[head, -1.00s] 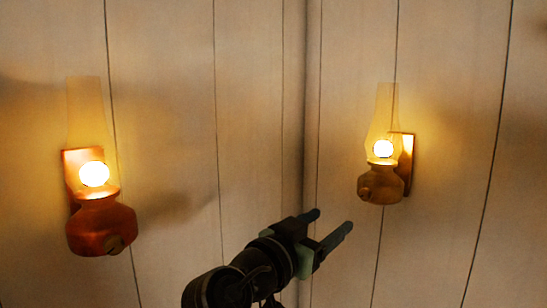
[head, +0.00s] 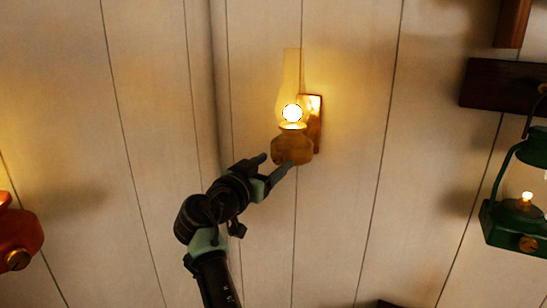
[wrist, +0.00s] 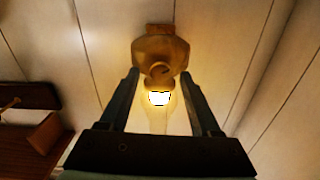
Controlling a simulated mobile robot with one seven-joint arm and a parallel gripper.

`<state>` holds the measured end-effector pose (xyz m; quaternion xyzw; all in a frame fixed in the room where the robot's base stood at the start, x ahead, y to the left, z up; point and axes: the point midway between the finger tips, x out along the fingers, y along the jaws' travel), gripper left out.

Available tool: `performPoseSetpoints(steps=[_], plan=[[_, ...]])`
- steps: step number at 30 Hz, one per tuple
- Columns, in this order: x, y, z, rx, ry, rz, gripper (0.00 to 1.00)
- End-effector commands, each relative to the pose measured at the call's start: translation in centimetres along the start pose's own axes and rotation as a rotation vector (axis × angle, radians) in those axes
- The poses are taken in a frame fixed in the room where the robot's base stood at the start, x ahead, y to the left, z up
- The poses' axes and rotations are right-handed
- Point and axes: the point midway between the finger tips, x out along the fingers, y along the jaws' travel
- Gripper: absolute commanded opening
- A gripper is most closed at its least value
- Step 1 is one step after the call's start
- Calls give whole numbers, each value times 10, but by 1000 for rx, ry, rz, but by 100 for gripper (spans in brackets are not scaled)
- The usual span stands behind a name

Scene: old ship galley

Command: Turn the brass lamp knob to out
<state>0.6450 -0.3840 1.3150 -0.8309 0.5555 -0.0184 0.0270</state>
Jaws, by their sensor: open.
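The brass lamp (head: 292,149) hangs on the plank wall, with a glowing flame inside a tall glass chimney. Its round knob (wrist: 159,70) shows in the wrist view, where the lamp appears upside down with its flame below. My gripper (head: 275,164) is open, at the lower left front of the lamp body in the head view. In the wrist view, the fingers of my gripper (wrist: 160,75) point at the lamp, one on each side of the knob, with gaps between. I cannot tell how far the fingertips are from the knob. In the head view the knob is not clearly visible.
A red lamp (head: 18,235) with its own brass knob is cut off at the left edge. A green lantern (head: 515,215) with a brass knob hangs at the right, under a dark wooden bracket (head: 500,84). The wall around the brass lamp is bare.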

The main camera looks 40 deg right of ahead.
Motion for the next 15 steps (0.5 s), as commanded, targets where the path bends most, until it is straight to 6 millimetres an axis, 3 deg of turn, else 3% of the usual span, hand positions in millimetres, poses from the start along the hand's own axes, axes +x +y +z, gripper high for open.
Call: performPoseSetpoints(steps=[14,15], plan=[[10,0,0,0,0,-1,64],[10,0,0,0,0,-1,57]])
